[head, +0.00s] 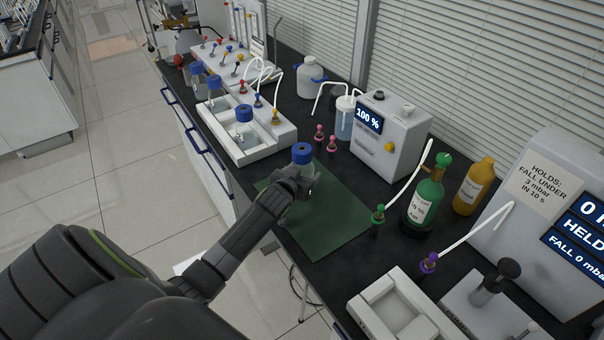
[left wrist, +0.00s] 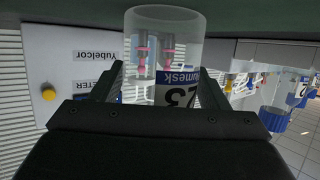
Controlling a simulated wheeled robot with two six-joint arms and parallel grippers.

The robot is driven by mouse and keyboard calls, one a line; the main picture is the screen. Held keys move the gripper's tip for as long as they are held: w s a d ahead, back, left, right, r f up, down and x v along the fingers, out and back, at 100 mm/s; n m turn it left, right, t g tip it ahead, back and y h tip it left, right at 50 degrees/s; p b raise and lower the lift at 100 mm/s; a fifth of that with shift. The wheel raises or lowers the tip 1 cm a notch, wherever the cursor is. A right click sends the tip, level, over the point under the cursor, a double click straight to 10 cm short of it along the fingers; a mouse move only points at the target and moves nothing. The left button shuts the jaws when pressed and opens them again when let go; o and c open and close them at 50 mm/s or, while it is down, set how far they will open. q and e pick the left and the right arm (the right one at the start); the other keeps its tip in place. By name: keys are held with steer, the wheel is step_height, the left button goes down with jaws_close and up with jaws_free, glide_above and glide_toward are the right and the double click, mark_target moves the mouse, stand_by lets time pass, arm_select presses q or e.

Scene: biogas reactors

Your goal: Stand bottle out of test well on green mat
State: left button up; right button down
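My left gripper (head: 303,184) is around a clear bottle with a blue cap (head: 302,153) over the green mat (head: 335,222). In the left wrist view, turned upside down, the bottle (left wrist: 165,40) stands between the two fingers (left wrist: 160,85), which appear to meet its sides. Its label reads 23. The bottle's base is close to the mat, and I cannot tell whether it touches. The bottle looks about upright. A pale tray with a square recess (head: 365,309) at the bottom right looks empty; I cannot tell if it is the test well. My right gripper is not in view.
A grey box reading 100 % (head: 394,140) stands behind the mat. A green bottle (head: 428,190) and a green-topped plug (head: 378,215) stand at the mat's right. A white rack (head: 262,149) holds another blue-capped bottle (head: 244,128) to the left. The mat's front part is clear.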

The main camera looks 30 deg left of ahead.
arm_select(q)
steer(key=shift+o, duration=1.4)
steer(key=shift+r, duration=0.15)
steer(key=v, duration=1.2)
steer(key=shift+b, duration=0.35)
